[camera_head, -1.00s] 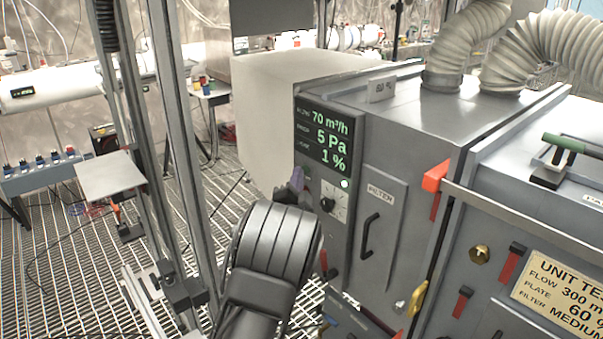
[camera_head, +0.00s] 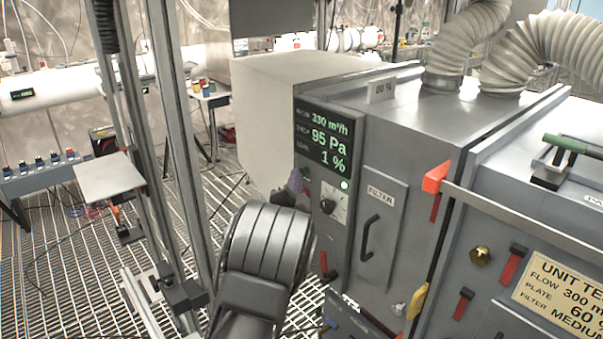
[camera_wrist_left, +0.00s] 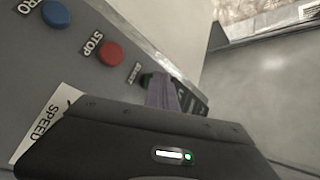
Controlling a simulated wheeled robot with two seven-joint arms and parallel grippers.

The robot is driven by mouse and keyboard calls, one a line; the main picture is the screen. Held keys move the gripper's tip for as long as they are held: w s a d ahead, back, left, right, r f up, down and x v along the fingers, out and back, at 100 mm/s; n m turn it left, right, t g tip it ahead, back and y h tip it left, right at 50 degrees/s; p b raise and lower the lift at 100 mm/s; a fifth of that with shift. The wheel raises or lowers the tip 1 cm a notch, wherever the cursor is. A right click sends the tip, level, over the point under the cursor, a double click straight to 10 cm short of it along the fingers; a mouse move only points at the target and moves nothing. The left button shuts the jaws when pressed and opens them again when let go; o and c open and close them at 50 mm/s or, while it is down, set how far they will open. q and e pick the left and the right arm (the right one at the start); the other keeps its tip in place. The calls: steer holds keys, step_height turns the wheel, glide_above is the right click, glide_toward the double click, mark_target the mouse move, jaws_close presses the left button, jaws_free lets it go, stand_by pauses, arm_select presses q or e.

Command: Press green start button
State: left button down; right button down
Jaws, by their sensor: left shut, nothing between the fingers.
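The green start button (camera_wrist_left: 146,80) is a dark green shape beside its label in the left wrist view, mostly hidden behind my left gripper's fingers (camera_wrist_left: 162,92). The fingers are purplish, shut and empty, right at the button; I cannot tell whether they touch it. A red STOP button (camera_wrist_left: 111,53) and a blue button (camera_wrist_left: 55,13) sit along the same panel. In the head view my left gripper (camera_head: 294,181) is at the left edge of the grey unit's front, below the display (camera_head: 324,138), which reads 330 m³/h, 95 Pa and 1 %. My right gripper is not in view.
The filter door (camera_head: 380,225) has a black handle. Red levers (camera_head: 435,178) stick out farther right. A metal post (camera_head: 180,150) stands left of my arm.

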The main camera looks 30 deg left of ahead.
arm_select(q)
steer(key=s, duration=0.1)
steer(key=s+a, duration=0.1)
steer(key=s, duration=0.3)
steer(key=shift+s+a, duration=0.25)
steer(key=shift+a, duration=0.1)
stand_by(0.6)
steer(key=d+f+n+g+h, duration=0.15)
steer(key=d+f, duration=0.25)
steer(key=f, duration=0.5)
steer(key=d+f+n+g+h, duration=0.1)
steer(key=d+f+g+h, duration=0.2)
steer(key=f, duration=0.7)
steer(key=s+d+f+n+g+h, duration=0.1)
steer(key=s+d+f+g, duration=0.1)
steer(key=s+d+f, duration=0.35)
steer(key=s+d+f+n+g+h, duration=0.1)
steer(key=s+d+f+g+h, duration=0.15)
steer(key=d+f, duration=0.55)
steer(key=s+d+f+n+g+h, duration=0.1)
steer(key=s+d+f+g, duration=0.3)
steer(key=s+d, duration=0.6)
steer(key=s+d+f+n+g+h, duration=0.2)
steer(key=s+d+f, duration=0.6)
steer(key=s, duration=0.8)
steer(key=d+g+h, duration=0.2)
steer(key=d, duration=0.1)
steer(key=shift+g+h, duration=0.3)
steer(key=shift+g, duration=0.1)
